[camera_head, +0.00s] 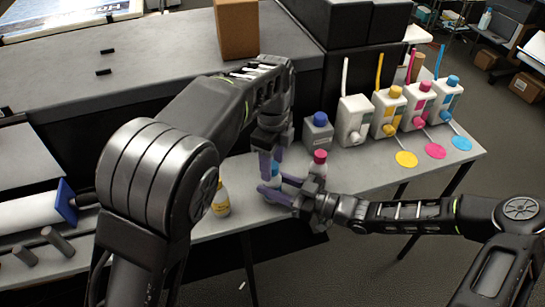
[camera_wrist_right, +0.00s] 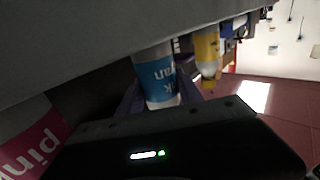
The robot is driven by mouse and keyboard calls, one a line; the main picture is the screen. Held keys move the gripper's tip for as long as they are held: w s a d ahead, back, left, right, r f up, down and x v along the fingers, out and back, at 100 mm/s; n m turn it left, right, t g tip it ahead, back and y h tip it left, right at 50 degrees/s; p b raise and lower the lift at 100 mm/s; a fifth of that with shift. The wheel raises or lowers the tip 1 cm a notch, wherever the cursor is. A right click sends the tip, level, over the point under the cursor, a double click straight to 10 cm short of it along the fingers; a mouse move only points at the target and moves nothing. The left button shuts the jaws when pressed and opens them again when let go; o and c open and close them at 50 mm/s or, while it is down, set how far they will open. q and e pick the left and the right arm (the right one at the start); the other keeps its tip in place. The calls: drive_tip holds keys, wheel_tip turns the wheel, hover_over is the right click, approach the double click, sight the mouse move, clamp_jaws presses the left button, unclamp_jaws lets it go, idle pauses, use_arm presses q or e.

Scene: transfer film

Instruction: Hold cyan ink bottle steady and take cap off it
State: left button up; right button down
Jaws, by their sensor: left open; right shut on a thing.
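The cyan ink bottle (camera_head: 273,183) stands on the grey table, partly hidden by the fingers. My right gripper (camera_head: 282,190) comes in from the right and is shut on its body. In the right wrist view the bottle (camera_wrist_right: 156,78) shows its blue label, with a purple finger beside it. My left gripper (camera_head: 270,162) points down from above, its purple fingers open on either side of the bottle's blue cap (camera_head: 275,169). I cannot tell whether they touch the cap.
A yellow ink bottle (camera_head: 221,201) stands left of the cyan one, a pink-capped bottle (camera_head: 318,164) close on the right. A grey blue-capped container (camera_head: 318,132) and several white tanks (camera_head: 387,112) stand behind. Flat colour discs (camera_head: 406,159) lie at the table's right end.

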use_arm(q)
drive_tip(key=shift+c, duration=0.5)
clamp_jaws()
